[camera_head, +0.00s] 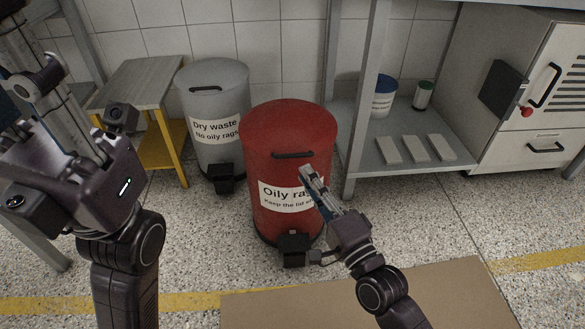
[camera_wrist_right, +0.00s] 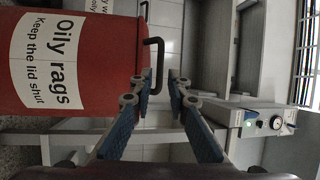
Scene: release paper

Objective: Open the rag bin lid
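The red rag bin (camera_head: 262,228), labelled "Oily rags / Keep the lid shut", stands upright on the floor in the head view. Its domed lid (camera_head: 288,122) looks closed, with a black bar handle (camera_head: 293,155) at the front. The bin also shows sideways in the right wrist view (camera_wrist_right: 112,62), with its bent handle (camera_wrist_right: 153,42) sticking out. My right gripper (camera_head: 306,170) is just below and right of the handle. Its fingers are parted, and the handle shows in line with their gap; I cannot tell contact. My left gripper (camera_head: 40,90) is raised at far left, its fingertips unclear.
A grey "Dry waste" bin (camera_head: 212,78) stands behind left, beside a yellow-legged table (camera_head: 135,82). A metal shelf (camera_head: 350,165) with tins and blocks is right of the red bin. A white cabinet (camera_head: 510,140) stands farther right. Cardboard (camera_head: 300,308) lies in front.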

